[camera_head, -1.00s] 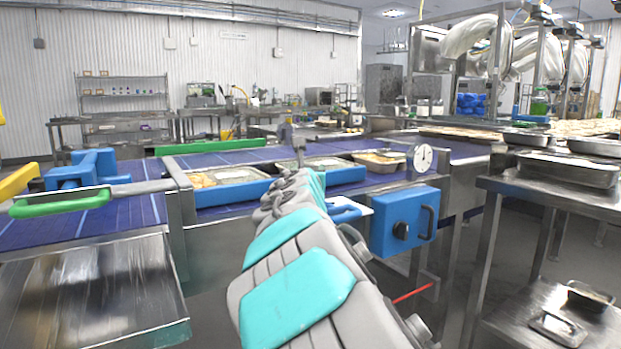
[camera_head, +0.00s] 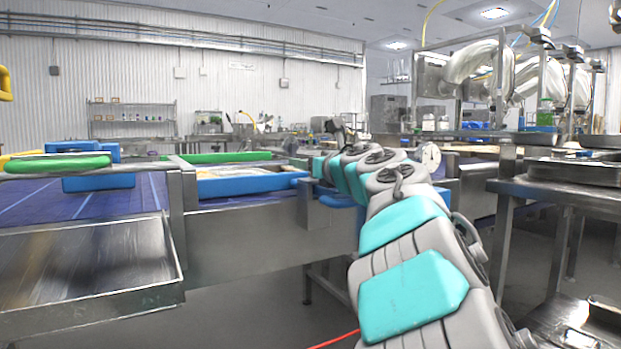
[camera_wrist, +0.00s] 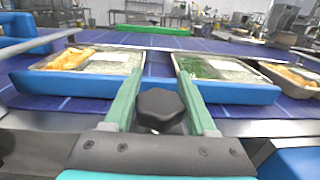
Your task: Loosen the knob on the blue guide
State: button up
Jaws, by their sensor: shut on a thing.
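The blue guide (camera_head: 255,185) runs along the near edge of the conveyor in the head view. It also spans the wrist view as a long blue rail (camera_wrist: 235,93). A black, many-sided knob (camera_wrist: 160,106) stands in front of the rail at the middle of the wrist view. My gripper (camera_wrist: 160,84) has its two green fingers on either side of the knob and is shut on it. The knob's stem and underside are hidden. In the head view my arm covers the knob and the fingers.
Trays of food (camera_wrist: 92,60) sit just behind the rail on the blue belt (camera_wrist: 210,45). A metal chute (camera_head: 85,265) is at the left. A steel table with trays (camera_head: 565,190) stands at the right. A round gauge (camera_head: 431,155) is beyond my arm.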

jog(key=n+g+y, duration=0.2)
jog(key=y, duration=0.1)
jog(key=shift+s+a+n+g, duration=0.15)
jog(key=shift+n+g, duration=0.15)
jog(key=shift+n, duration=0.1)
jog(key=g, duration=0.1)
jog(key=n+y, duration=0.1)
jog(key=n+g+y, duration=0.1)
jog(key=shift+s+a+r+g+p, duration=0.15)
jog(key=shift+s+a+g+p, duration=0.1)
jog(key=shift+s+g+p, duration=0.1)
jog(key=n+g+y+p, duration=0.1)
jog(key=n+g+p, duration=0.1)
jog(key=g+p, duration=0.1)
jog(key=n+g+y+p, duration=0.1)
jog(key=shift+s+a+g+y, duration=0.25)
jog(key=shift+s+g+y, duration=0.05)
jog(key=shift+s+g, duration=0.1)
jog(key=shift+s+n+g+p, duration=0.1)
jog(key=shift+n+g+p, duration=0.5)
jog(key=shift+p, duration=0.15)
jog(key=o, duration=1.4)
jog(key=shift+a, duration=0.1)
jog(key=shift+c, duration=0.2)
